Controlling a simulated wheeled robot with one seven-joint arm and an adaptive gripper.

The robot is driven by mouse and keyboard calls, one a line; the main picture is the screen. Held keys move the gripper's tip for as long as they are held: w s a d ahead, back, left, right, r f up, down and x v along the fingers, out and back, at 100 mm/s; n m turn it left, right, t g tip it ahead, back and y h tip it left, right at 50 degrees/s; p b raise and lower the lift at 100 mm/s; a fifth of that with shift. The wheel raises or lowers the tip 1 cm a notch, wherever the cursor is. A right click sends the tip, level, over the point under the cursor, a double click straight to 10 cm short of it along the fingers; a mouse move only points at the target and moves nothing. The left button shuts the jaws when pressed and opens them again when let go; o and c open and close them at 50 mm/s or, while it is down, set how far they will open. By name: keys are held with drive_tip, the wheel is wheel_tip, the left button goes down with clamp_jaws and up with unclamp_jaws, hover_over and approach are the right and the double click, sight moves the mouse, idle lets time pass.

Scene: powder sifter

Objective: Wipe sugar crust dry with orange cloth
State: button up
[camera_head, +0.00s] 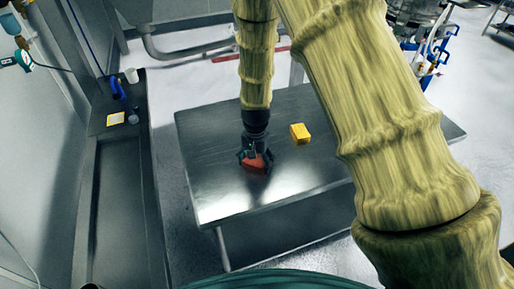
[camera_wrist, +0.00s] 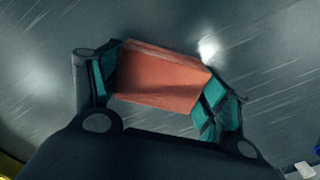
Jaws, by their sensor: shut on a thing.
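The orange cloth (camera_wrist: 158,78) looks like a folded block and sits between the fingers of my gripper (camera_wrist: 163,88). Both fingers press on its sides. In the head view, my gripper (camera_head: 256,158) points down at the left part of the steel table (camera_head: 215,190), with the orange cloth (camera_head: 256,164) under it at the tabletop. I cannot tell whether the cloth touches the surface. Light streaks show on the steel in the wrist view, but I cannot make out a distinct sugar crust.
A yellow block (camera_head: 300,133) lies on the table right of my gripper. At the left, a bench with a sink (camera_head: 122,215) holds a blue bottle (camera_head: 117,87), a white cup (camera_head: 131,75) and a yellow item (camera_head: 115,119). The table's near part is clear.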

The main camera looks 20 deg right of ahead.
sight(256, 160)
drive_tip(key=shift+r+p, duration=2.2)
drive_tip(key=shift+r, duration=1.7)
drive_tip(key=shift+f, duration=0.1)
